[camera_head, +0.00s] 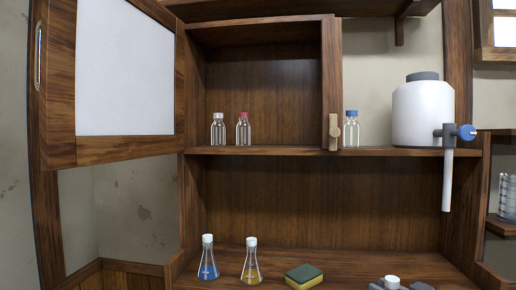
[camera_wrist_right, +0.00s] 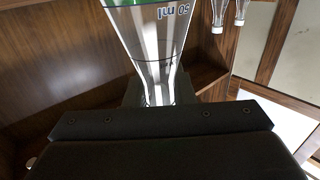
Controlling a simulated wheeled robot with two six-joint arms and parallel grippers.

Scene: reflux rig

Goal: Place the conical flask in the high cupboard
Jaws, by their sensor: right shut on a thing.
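My right gripper (camera_head: 402,284) is at the bottom edge of the head view, shut around the neck of a conical flask, whose white cap (camera_head: 392,282) shows between the fingers. In the right wrist view the held flask (camera_wrist_right: 150,35) appears upside down, with "50 ml" print and green at its wide end. Its body is cut off in the head view. The high cupboard (camera_head: 262,90) is at upper centre, its door (camera_head: 60,152) swung open to the left. Two more conical flasks, blue (camera_head: 207,262) and yellow (camera_head: 251,266), stand on the counter below. My left gripper is out of view.
A white-capped bottle (camera_head: 218,131) and a red-capped bottle (camera_head: 243,131) stand at the cupboard's left; its right side is clear. A blue-capped bottle (camera_head: 351,131) and a white tank with tap (camera_head: 422,112) stand right of it. A sponge (camera_head: 304,277) lies on the counter.

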